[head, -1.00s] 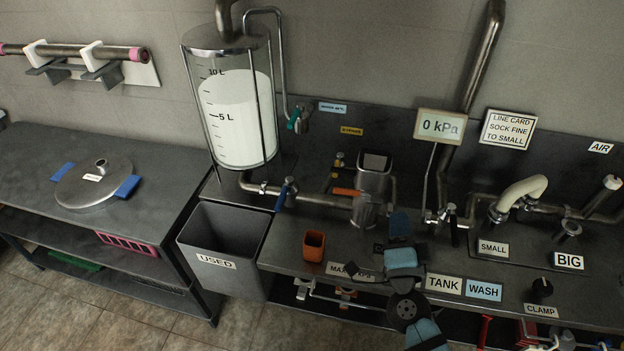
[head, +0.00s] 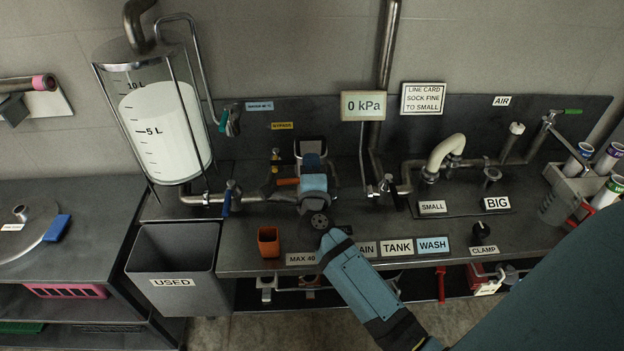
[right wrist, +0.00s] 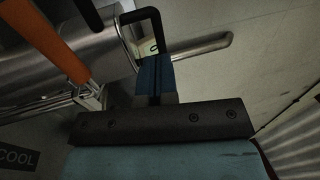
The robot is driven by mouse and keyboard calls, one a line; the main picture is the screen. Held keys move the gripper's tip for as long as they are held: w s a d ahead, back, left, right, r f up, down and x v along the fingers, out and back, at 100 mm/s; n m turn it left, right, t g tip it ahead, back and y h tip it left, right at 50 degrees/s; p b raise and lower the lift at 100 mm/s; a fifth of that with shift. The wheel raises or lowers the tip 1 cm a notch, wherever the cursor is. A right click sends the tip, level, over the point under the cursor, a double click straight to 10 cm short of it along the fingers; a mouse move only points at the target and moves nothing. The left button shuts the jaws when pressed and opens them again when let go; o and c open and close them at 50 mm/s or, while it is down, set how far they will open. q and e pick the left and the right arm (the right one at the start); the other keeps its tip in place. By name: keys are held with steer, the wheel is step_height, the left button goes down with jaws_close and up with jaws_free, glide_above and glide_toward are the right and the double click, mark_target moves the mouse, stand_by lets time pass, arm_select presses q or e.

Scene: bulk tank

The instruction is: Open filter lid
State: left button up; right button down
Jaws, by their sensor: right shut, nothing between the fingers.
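The metal filter housing with its square-topped lid (head: 311,147) stands on the bench in the head view, mostly hidden behind my right gripper. The lid looks closed, but the gripper covers much of it. My right gripper (head: 312,162) is shut and empty, with its blue fingers at the front of the housing, just below the lid. In the right wrist view, the shut fingers (right wrist: 154,75) are close to a black bent bar (right wrist: 143,18) beside the metal cylinder (right wrist: 85,50). I cannot tell whether they touch it. My left gripper is not in view.
An orange-handled valve (head: 287,181) sits just left of the housing; its handle also shows in the right wrist view (right wrist: 50,45). The gauge (head: 363,106) reads 0 kPa.

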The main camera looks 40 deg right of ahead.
mark_target(310, 148)
steer(key=x, duration=0.4)
steer(key=shift+a, duration=0.1)
steer(key=shift+w+d, duration=0.2)
steer(key=shift+w, duration=0.1)
steer(key=shift+r+p, duration=0.1)
steer(key=shift+p, duration=0.2)
